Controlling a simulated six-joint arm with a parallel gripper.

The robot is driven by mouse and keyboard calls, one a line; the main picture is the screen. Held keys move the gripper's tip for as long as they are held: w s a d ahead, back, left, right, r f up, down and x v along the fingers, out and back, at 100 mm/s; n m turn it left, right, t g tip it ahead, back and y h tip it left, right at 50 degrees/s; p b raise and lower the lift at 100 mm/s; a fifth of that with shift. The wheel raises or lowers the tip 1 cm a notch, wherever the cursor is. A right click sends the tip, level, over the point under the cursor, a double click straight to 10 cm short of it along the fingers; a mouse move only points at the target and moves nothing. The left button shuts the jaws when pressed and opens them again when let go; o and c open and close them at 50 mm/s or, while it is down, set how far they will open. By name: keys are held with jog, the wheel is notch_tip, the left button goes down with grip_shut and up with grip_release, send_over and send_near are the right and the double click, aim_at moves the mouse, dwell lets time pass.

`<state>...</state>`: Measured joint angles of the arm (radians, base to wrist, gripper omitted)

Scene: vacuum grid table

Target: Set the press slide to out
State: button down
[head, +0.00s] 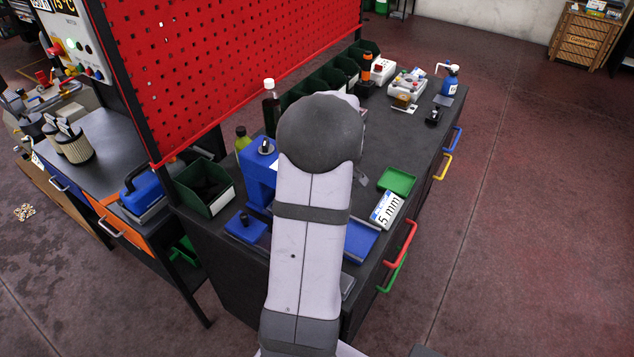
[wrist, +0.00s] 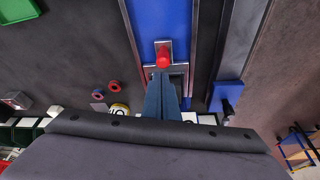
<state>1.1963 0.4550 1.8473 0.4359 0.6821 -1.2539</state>
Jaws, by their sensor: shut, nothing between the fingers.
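The press slide shows in the wrist view as a blue plate (wrist: 160,20) between grey rails, with a red knob (wrist: 163,57) at its near end. My gripper (wrist: 163,78) is shut and empty, its fingertips right by the red knob; I cannot tell whether they touch it. In the head view part of the blue plate (head: 360,240) shows to the right of my arm, and the blue press body (head: 259,175) stands to the left. My arm hides the knob and my fingers there.
A green tray (head: 397,181) and a "5 mm" sign (head: 386,210) are right of my arm. A dark bottle (head: 271,105) stands behind the press, near the red pegboard (head: 220,70).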

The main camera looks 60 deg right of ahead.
jog(key=shift+x, duration=0.8)
jog(key=s+b, duration=0.6)
jog(key=s, duration=0.8)
jog(key=shift+s, duration=0.4)
jog(key=p+v, duration=0.6)
jog(key=v, duration=0.3)
jog(key=shift+r, duration=0.5)
jog(key=shift+w, duration=0.1)
